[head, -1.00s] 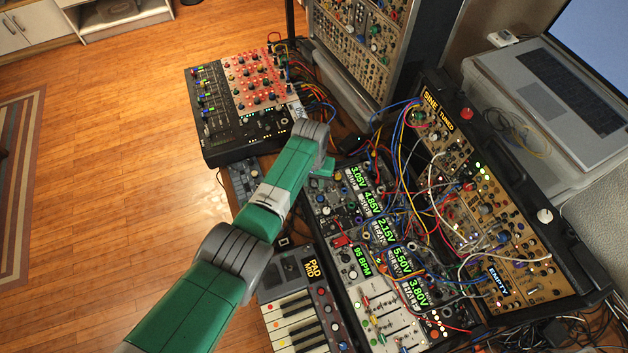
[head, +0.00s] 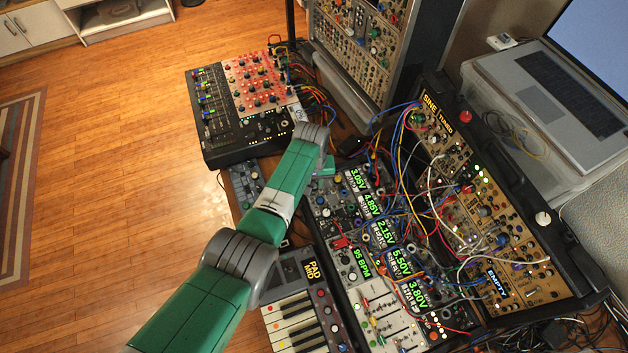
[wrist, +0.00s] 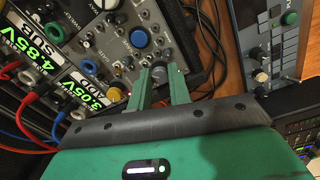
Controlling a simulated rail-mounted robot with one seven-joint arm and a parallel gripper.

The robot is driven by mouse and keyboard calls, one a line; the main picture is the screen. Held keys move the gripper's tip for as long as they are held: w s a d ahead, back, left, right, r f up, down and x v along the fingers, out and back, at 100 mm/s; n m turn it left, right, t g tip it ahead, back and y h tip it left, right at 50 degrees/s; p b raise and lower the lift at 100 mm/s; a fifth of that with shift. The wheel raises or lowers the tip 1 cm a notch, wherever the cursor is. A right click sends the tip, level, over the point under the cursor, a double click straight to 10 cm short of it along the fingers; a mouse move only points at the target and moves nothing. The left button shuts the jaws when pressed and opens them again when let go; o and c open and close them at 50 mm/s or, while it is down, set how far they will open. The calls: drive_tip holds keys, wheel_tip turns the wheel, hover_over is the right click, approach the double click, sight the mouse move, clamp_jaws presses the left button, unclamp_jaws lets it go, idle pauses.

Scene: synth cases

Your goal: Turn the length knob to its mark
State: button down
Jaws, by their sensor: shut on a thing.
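In the head view my green arm reaches across the desk to the top end of the middle synth case (head: 322,205). There the fingers are mostly hidden behind my wrist.
A blue knob (wrist: 138,39) and a yellow knob (wrist: 114,94) sit close to the fingers. Red and blue patch cables (wrist: 30,98) run at the left. In the head view a mixer-like unit (head: 215,125) stands beyond my wrist, and a tangle of cables (head: 400,140) lies to the right.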

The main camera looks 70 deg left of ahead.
drive_tip(key=n, duration=0.4)
drive_tip(key=shift+n, duration=2.1)
drive_tip(key=c, duration=1.6)
unclamp_jaws()
wheel_tip(320, 180, up, 8)
drive_tip(key=p, duration=0.2)
drive_tip(key=shift+p, duration=0.3)
drive_tip(key=shift+s, duration=0.1)
